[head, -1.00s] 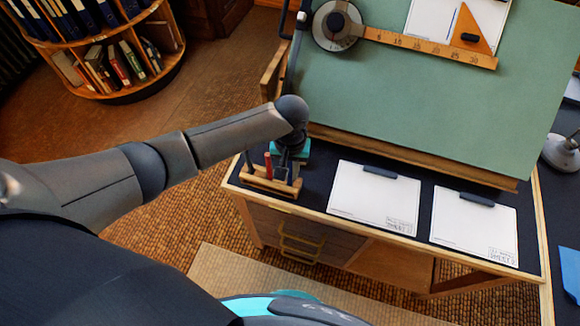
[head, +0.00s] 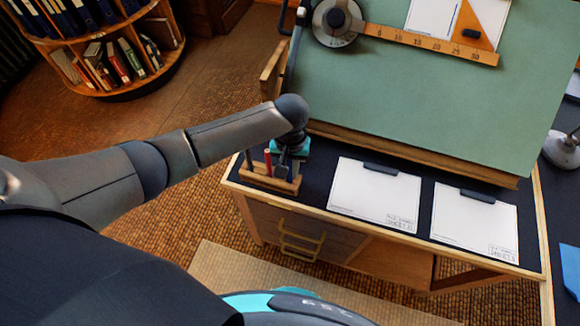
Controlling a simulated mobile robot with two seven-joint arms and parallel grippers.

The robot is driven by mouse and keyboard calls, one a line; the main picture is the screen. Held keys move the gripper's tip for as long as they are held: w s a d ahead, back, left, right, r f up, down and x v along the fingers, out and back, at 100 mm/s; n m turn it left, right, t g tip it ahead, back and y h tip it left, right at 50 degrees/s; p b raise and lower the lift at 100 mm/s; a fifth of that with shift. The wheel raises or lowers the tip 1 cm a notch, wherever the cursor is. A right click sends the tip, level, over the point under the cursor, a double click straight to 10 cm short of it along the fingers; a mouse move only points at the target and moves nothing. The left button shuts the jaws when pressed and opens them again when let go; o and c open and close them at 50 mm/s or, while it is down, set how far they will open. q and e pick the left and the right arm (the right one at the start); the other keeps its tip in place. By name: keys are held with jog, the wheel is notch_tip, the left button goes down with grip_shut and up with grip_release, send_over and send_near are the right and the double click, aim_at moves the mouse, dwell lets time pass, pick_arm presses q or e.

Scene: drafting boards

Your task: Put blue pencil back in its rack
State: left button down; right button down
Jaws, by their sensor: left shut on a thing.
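The wooden rack (head: 266,181) stands at the left front corner of the dark desk top. A red pencil (head: 268,160) and a dark one (head: 249,160) stand upright in it. My left gripper (head: 285,165) points down over the right part of the rack, its fingers small and partly hidden by my wrist. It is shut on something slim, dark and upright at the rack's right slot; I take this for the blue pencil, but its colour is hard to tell. I cannot tell whether its lower end sits in the slot. My right gripper is not in view.
Two white clipboards (head: 375,195) (head: 474,222) lie to the right of the rack. The tilted green drafting board (head: 440,110) rises behind, with its wooden ledge (head: 410,155) close to my left wrist. A lamp base (head: 562,150) stands far right.

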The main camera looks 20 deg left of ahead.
pick_arm(q)
jog(key=shift+f, duration=0.25)
jog(key=c, duration=0.8)
grip_release()
jog(key=shift+o, duration=0.2)
jog(key=shift+r, duration=0.1)
notch_tip(320, 180, up, 15)
jog(key=p, duration=0.3)
jog(key=shift+p, duration=0.3)
